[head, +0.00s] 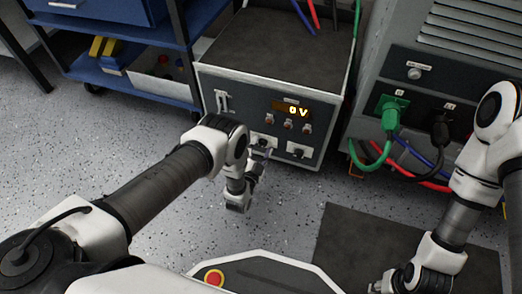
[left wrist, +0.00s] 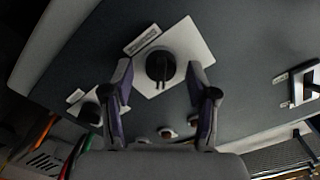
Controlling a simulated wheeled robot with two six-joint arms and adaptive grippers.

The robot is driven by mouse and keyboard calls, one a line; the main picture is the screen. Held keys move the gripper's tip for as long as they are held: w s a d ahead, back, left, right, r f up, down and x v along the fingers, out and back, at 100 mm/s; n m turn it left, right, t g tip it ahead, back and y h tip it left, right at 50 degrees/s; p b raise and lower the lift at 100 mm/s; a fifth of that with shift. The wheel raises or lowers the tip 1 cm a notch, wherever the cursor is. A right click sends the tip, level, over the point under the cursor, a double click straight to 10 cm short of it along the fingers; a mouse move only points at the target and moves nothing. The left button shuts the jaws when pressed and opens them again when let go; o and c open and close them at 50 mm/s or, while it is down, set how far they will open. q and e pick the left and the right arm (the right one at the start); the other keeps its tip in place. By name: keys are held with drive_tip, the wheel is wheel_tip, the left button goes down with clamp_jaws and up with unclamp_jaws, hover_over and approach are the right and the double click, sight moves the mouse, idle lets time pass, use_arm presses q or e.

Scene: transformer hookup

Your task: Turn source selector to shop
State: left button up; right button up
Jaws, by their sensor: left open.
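The grey cabinet's front panel (head: 285,120) carries two black rotary knobs on white plates near its bottom edge; their labels are too small to read, so I cannot tell which is the source selector. The left knob (head: 263,141) is partly behind my left gripper (head: 260,163). In the left wrist view, this knob (left wrist: 160,67) sits between the spread, empty fingers of my left gripper (left wrist: 160,90), apart from both. The other knob (head: 298,150) is to its right, and at left in the left wrist view (left wrist: 90,112). My right gripper (head: 384,284) is low at the right, its fingers unclear.
A lever switch (head: 223,101) and a display (head: 291,109) reading 0 V are on the panel. At right, a grey unit (head: 418,82) has green, black, blue and red cables hanging. A blue shelf cart (head: 130,62) stands at left. A dark mat (head: 365,245) lies on the floor.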

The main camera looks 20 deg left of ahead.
use_arm(q)
clamp_jaws()
drive_tip(key=shift+r+n, duration=0.1)
drive_tip(key=shift+n, duration=0.2)
drive_tip(key=n+p, duration=0.1)
drive_tip(key=n, duration=0.1)
drive_tip(key=shift+n, duration=0.3)
drive_tip(key=n+p, duration=0.1)
drive_tip(key=n, duration=0.3)
drive_tip(key=shift+w+a, duration=0.1)
drive_tip(key=n+p, duration=0.1)
drive_tip(key=n, duration=0.4)
drive_tip(key=shift+a+n, duration=0.1)
drive_tip(key=shift+n, duration=1.8)
